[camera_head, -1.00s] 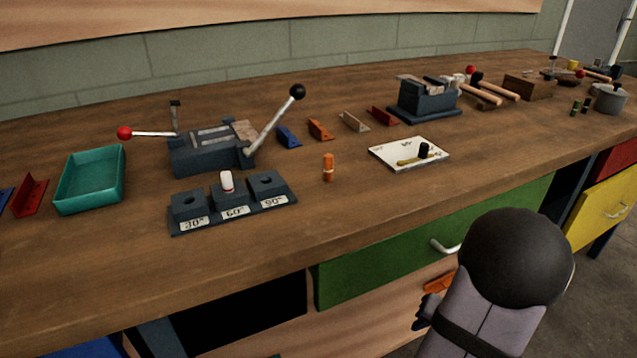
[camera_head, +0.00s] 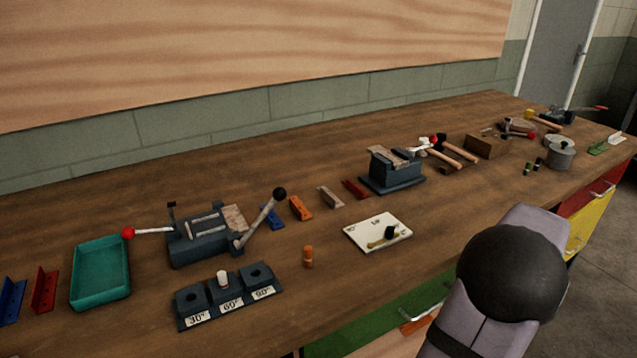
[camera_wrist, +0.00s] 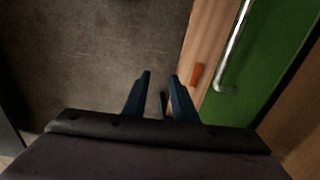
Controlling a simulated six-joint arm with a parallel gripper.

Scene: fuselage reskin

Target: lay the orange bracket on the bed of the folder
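The orange bracket (camera_head: 300,208) lies on the bench between a blue bracket and a grey-brown one, right of the folder. The folder (camera_head: 205,240) is a dark block with a slotted top, a red-knobbed lever at left and a black-knobbed lever at right. No orange bracket shows on its top. My gripper (camera_wrist: 161,75) is open in the wrist view, with nothing clearly between its blue fingers. It points down past the bench front, over the floor, away from the bracket. My arm hides it in the head view.
A teal tray (camera_head: 101,272), a labelled angle block (camera_head: 228,300), an orange cylinder (camera_head: 308,257) and a white board (camera_head: 377,232) stand on the bench. A dark vise-like block (camera_head: 392,172) is farther right. In the wrist view, a green drawer (camera_wrist: 262,55) and an orange piece (camera_wrist: 196,73) are right of my fingers.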

